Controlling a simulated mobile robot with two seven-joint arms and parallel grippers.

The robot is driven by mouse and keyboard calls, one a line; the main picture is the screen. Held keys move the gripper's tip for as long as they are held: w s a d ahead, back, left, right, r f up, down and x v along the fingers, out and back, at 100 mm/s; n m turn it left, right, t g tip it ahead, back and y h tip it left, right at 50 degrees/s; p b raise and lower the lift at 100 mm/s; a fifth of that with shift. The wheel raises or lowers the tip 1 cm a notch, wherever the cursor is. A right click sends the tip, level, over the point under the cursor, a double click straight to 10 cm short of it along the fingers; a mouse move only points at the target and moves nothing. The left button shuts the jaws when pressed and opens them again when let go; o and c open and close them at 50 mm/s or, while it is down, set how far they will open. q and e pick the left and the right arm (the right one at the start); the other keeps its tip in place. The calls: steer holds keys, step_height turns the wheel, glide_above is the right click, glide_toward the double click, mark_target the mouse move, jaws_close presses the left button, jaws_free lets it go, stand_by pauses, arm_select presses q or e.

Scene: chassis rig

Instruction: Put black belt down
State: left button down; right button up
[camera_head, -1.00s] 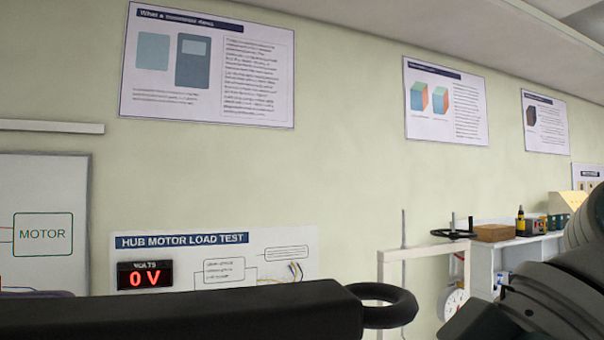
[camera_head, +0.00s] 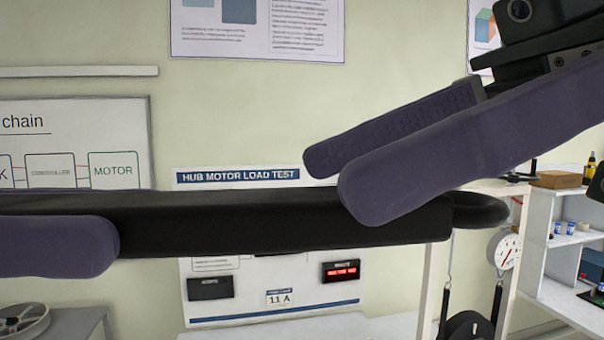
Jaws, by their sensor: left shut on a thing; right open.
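The black belt (camera_head: 280,222) shows as a long, thick black bar lying nearly level across the view, with a ring (camera_head: 485,209) at its right end. My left gripper (camera_head: 115,222) is shut on the belt near the left edge; one purple finger lies in front of it and a strip of the other shows behind. My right gripper (camera_head: 330,180) is open and comes in from the upper right. Its nearer finger overlaps the belt's right part in the picture; its farther finger shows above the belt. I cannot tell whether it touches the belt.
A load test board (camera_head: 230,315) is on the wall behind the belt. A grey table (camera_head: 75,325) with a wheel (camera_head: 25,322) is at lower left. A white shelf unit (camera_head: 560,262) and a hanging dial scale (camera_head: 505,248) stand at right.

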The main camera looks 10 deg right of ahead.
mark_target(290, 192)
steer(key=shift+x, duration=2)
steer(key=shift+c, duration=0.3)
jaws_close()
arm_select(q)
steer(key=shift+c, duration=2)
jaws_free()
